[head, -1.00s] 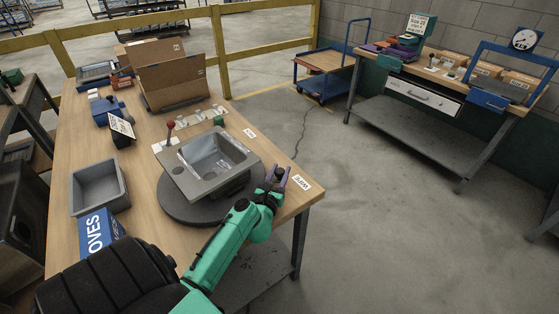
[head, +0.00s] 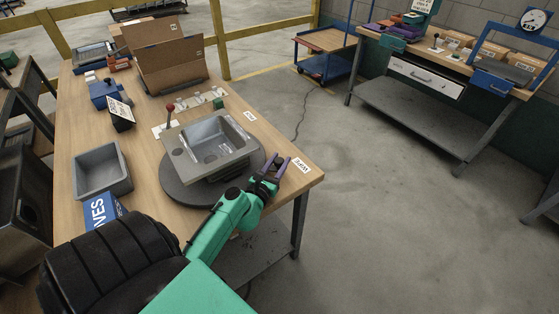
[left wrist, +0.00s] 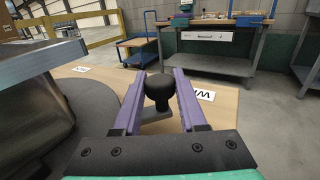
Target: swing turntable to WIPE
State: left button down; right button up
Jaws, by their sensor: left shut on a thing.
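The round dark grey turntable (head: 176,190) lies on the wooden table. A grey sink (head: 185,170) with a clear-wrapped basin stands on it, turned at an angle. My left gripper (head: 274,166) is at the turntable's right front edge. In the left wrist view its purple fingers stand on both sides of a black knob (left wrist: 160,90), and it is shut on that knob. A white label (head: 300,164), which seems to read WIPE, lies just right of the gripper. Another white label (head: 249,116) is farther back. My right gripper is not in view.
A grey bin (head: 102,170) and a blue glove box (head: 103,212) are at the left. A red-knobbed lever (head: 170,112), a small sign (head: 121,110) and cardboard boxes (head: 172,75) stand behind the sink.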

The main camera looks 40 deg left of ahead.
pick_arm(q)
jog(key=shift+c, duration=2.3)
grip_release()
jog(key=shift+s+d+f, duration=0.1)
jog(key=shift+s+f, duration=0.05)
jog(key=shift+f, duration=0.1)
jog(key=shift+s+r, duration=0.1)
jog(key=shift+r, duration=0.1)
jog(key=shift+s+d+f, duration=0.1)
jog(key=shift+s, duration=0.15)
jog(key=b+v, duration=0.4)
jog(key=v, duration=0.9)
jog(key=shift+s+f, duration=0.1)
jog(key=shift+s, duration=0.1)
jog(key=shift+s+d+r+b, duration=0.15)
jog(key=shift+s+r+b, duration=0.05)
jog(key=shift+s+b, duration=0.15)
